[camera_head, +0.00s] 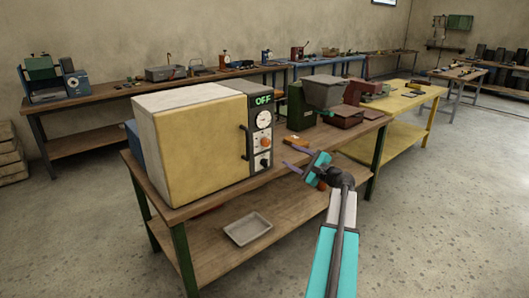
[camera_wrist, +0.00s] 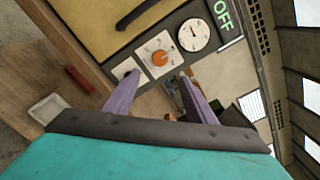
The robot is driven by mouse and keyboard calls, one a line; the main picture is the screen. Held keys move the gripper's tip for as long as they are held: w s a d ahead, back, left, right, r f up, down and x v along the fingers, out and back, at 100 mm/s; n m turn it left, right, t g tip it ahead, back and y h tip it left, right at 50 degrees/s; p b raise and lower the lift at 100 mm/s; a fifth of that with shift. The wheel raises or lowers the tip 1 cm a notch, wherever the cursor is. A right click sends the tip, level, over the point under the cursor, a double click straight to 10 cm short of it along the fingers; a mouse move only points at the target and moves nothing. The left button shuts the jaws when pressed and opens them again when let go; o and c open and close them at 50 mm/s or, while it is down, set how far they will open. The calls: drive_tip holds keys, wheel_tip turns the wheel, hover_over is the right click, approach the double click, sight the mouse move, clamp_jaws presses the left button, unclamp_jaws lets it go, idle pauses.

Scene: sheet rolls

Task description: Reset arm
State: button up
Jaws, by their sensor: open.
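My gripper (camera_head: 292,159) is open, in front of the table's right part, just right of the oven's control panel. In the wrist view its two purple fingers (camera_wrist: 153,95) are spread apart with nothing between them. The oven (camera_head: 192,140) is a large box with a yellow door, and its display reads OFF. In the wrist view the orange knob (camera_wrist: 159,57) shows just beyond the fingers. I cannot tell whether any finger touches the panel.
The wooden workbench (camera_head: 180,212) carries the oven, a green machine with a grey hopper (camera_head: 322,92) and a small orange item (camera_head: 296,140). A grey tray (camera_head: 248,229) lies on its lower shelf. A yellow table (camera_head: 400,103) stands behind right. The floor at the right is clear.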

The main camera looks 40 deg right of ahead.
drive_tip(key=w+a+f+n+g+y, duration=0.2)
drive_tip(key=w+a+f+n+g, duration=0.1)
drive_tip(key=a+f, duration=0.75)
drive_tip(key=w+a+f+n+g+y, duration=0.2)
drive_tip(key=a+f+n, duration=0.1)
drive_tip(key=a+f, duration=0.75)
drive_tip(key=w+a+f+n+g+y, duration=0.2)
drive_tip(key=w+a+f+n+g, duration=0.1)
drive_tip(key=a+f, duration=0.8)
drive_tip(key=s+a+f+n+g, duration=0.5)
drive_tip(key=s+a+f, duration=0.5)
drive_tip(key=a, duration=0.3)
drive_tip(key=s+a+f+n+g, duration=0.5)
drive_tip(key=s+a+f, duration=0.45)
drive_tip(key=a, duration=0.45)
drive_tip(key=s+a+f+n+g+h, duration=0.1)
drive_tip(key=s+f+n+g+h, duration=0.1)
drive_tip(key=s, duration=0.7)
drive_tip(key=s+a+f+n+g+h, duration=0.2)
drive_tip(key=s+n, duration=0.4)
drive_tip(key=s, duration=0.3)
wheel_tip(320, 180, down, 2)
drive_tip(key=shift+s+f+g+h, duration=0.15)
drive_tip(key=shift+s+g+h, duration=0.2)
drive_tip(key=shift+g, duration=0.35)
